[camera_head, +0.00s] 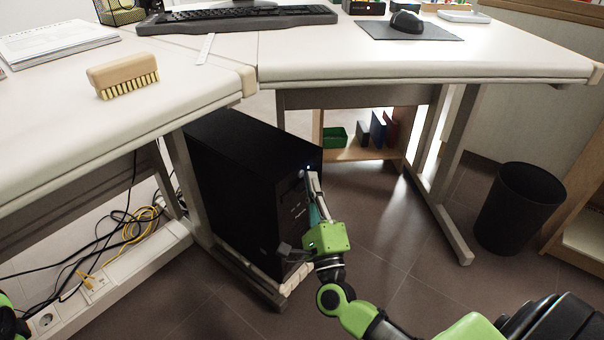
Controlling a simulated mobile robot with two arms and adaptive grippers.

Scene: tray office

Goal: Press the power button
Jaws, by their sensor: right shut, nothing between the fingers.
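A black computer tower (245,185) stands upright under the desks, with its front face turned to the right. A small bluish-white light, at the power button (308,168), glows near the top of that face. My right gripper (312,178) is shut and empty. It reaches up along the tower's front, its fingertips just below the light. I cannot tell whether they touch the face. The gripper covers part of the front panel. Only a small piece of my left arm shows at the lower left edge; its gripper is out of view.
Desk legs (190,180) stand close beside the tower. Loose cables and a power strip (120,275) lie at left. A black waste bin (520,205) stands at right. Above are a brush (122,72), a keyboard (235,19) and a mouse (406,21). Floor right of the tower is mostly clear.

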